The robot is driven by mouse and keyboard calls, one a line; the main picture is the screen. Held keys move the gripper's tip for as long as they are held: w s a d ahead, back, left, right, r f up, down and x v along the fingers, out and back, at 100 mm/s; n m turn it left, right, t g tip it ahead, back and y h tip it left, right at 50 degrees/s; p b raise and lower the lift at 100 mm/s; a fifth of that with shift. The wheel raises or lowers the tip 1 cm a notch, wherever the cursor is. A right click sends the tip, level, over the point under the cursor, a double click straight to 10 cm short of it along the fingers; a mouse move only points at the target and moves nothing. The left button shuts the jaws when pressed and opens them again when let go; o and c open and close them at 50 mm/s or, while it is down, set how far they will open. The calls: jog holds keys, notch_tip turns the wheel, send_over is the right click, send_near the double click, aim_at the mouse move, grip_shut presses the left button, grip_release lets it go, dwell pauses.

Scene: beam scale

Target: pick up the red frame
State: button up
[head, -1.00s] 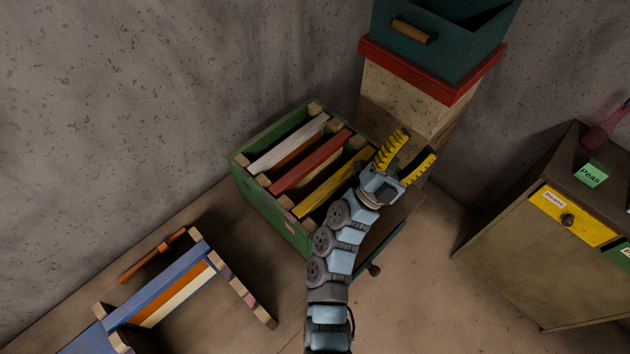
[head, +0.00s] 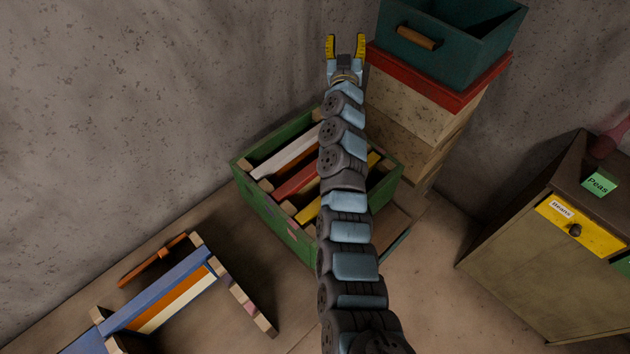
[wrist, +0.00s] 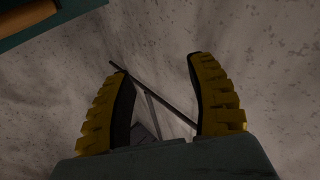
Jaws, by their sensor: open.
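The red frame (head: 297,182) sits in the green box (head: 276,221) in the head view, between a white frame (head: 285,154) and a yellow frame (head: 309,209). My arm crosses over the box and hides the right parts of the frames. My gripper (head: 345,47) is open and empty, beyond the box in the picture and in front of the wall. In the wrist view my gripper (wrist: 165,90) shows both yellow fingers apart with nothing held between them. The red frame is not in the wrist view.
A stack with a red rim (head: 440,84) and a teal box (head: 450,50) stands close to the right of my gripper. A blue-edged rack (head: 160,288) lies at lower left. A cabinet (head: 540,255) stands at right. Bare floor shows between box and cabinet.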

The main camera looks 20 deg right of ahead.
jog(key=w+a+n+g+y, duration=0.2)
jog(key=w+a+n+y, duration=0.5)
jog(key=a+n, duration=0.25)
jog(key=s+a+f+n+g+y, duration=0.2)
jog(key=a+f+n+g+y, duration=0.25)
jog(key=a+n, duration=0.35)
jog(key=n+g+h, duration=0.3)
jog(key=n+g, duration=0.6)
jog(key=g, duration=0.3)
send_over(316, 174)
jog(key=w+d, duration=0.1)
jog(key=w, duration=0.1)
notch_tip(316, 174, down, 7)
jog(key=shift+m, duration=0.25)
notch_tip(316, 174, down, 12)
jog(key=p, duration=0.3)
jog(key=shift+w+d+r, duration=0.1)
jog(key=shift+r, duration=0.15)
jog(key=shift+a+f+p, duration=0.2)
jog(key=shift+f+p, duration=0.15)
jog(key=shift+f, duration=0.55)
notch_tip(316, 174, down, 2)
jog(key=shift+a+f, duration=0.1)
jog(key=shift+f+p, duration=0.35)
jog(key=shift+f, duration=0.2)
